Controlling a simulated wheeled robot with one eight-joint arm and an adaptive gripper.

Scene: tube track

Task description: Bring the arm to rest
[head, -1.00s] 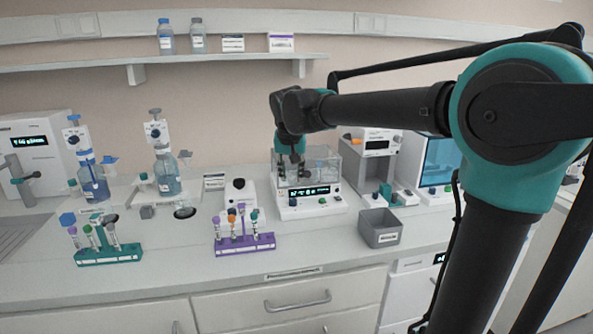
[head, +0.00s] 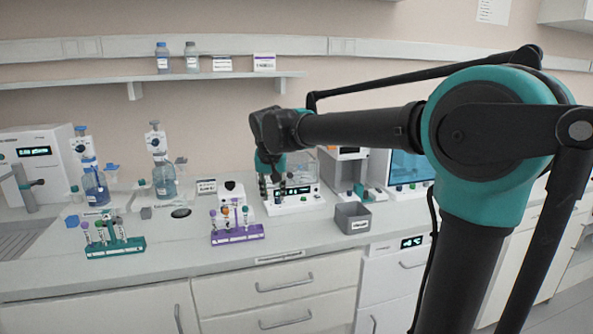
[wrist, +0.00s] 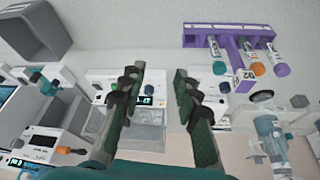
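My gripper (wrist: 158,84) is open in the wrist view, with nothing between its two fingers. In the head view my gripper (head: 270,178) hangs down at the end of the raised arm, in front of the left side of the clear-walled instrument (head: 297,190). This view does not show whether it touches the instrument. In the wrist view the bench surface shows beyond the fingers.
A purple rack (head: 238,235) with several tubes and a teal rack (head: 117,247) with several tubes stand near the bench front. A grey bin (head: 352,219) stands right of the purple rack. Bottles (head: 95,188) stand at the left. Bare bench lies between the racks.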

